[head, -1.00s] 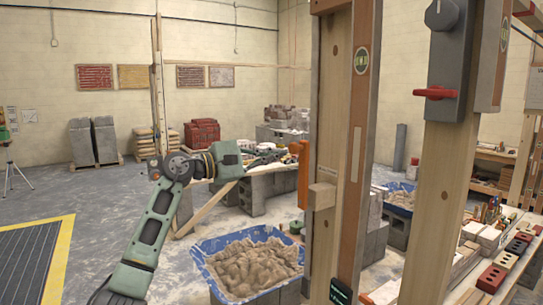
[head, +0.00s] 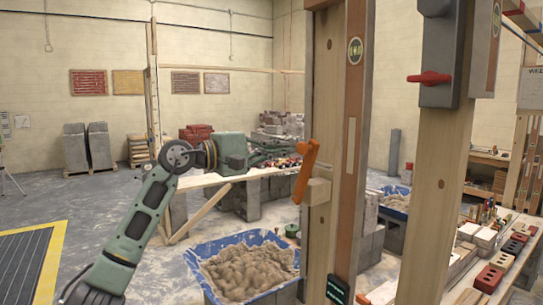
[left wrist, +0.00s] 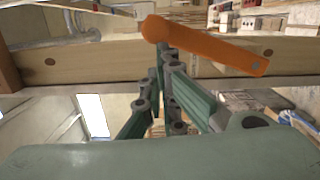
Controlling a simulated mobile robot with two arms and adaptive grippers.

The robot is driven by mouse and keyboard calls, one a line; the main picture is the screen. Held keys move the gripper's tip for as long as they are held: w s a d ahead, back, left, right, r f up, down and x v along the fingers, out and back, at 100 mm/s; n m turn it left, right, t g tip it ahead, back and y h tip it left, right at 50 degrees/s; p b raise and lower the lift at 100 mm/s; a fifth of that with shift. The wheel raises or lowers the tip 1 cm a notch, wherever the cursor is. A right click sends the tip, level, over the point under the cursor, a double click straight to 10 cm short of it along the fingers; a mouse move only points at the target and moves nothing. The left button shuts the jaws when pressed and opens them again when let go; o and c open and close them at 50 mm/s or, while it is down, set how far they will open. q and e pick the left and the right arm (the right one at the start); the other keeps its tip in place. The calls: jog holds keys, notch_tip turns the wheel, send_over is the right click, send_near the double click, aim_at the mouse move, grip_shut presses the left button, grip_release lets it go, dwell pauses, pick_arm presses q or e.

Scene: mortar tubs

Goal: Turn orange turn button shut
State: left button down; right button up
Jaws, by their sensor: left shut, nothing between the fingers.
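The orange turn button (head: 304,172) is on the left side of the wooden post (head: 323,100), tilted, its upper end leaning right. It also shows in the left wrist view (left wrist: 212,49), slanting across a wooden beam. My left gripper (head: 296,148) is shut and empty, its fingertips at the upper part of the button. In the left wrist view the fingertips (left wrist: 163,52) lie close beside the button's rounded end; I cannot tell whether they touch. A small wooden block (head: 318,191) sits on the post just right of the button's lower part. My right gripper is not in view.
A grey box with a red switch handle (head: 429,79) is on a second post at right. A blue tub of mortar (head: 205,283) stands on the floor below. A bench with bricks (head: 510,262) is at right. Floor at left is open.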

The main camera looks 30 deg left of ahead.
pick_arm(q)
jog(key=s+d+f+m+y+b, duration=0.1)
jog(key=s+d+f+m+b, duration=0.3)
jog(key=d+f+m+b, duration=0.4)
jog(key=shift+s+d+f+m+b, duration=0.4)
jog(key=shift+d+m+b, duration=0.25)
jog(key=shift+d+m, duration=1.25)
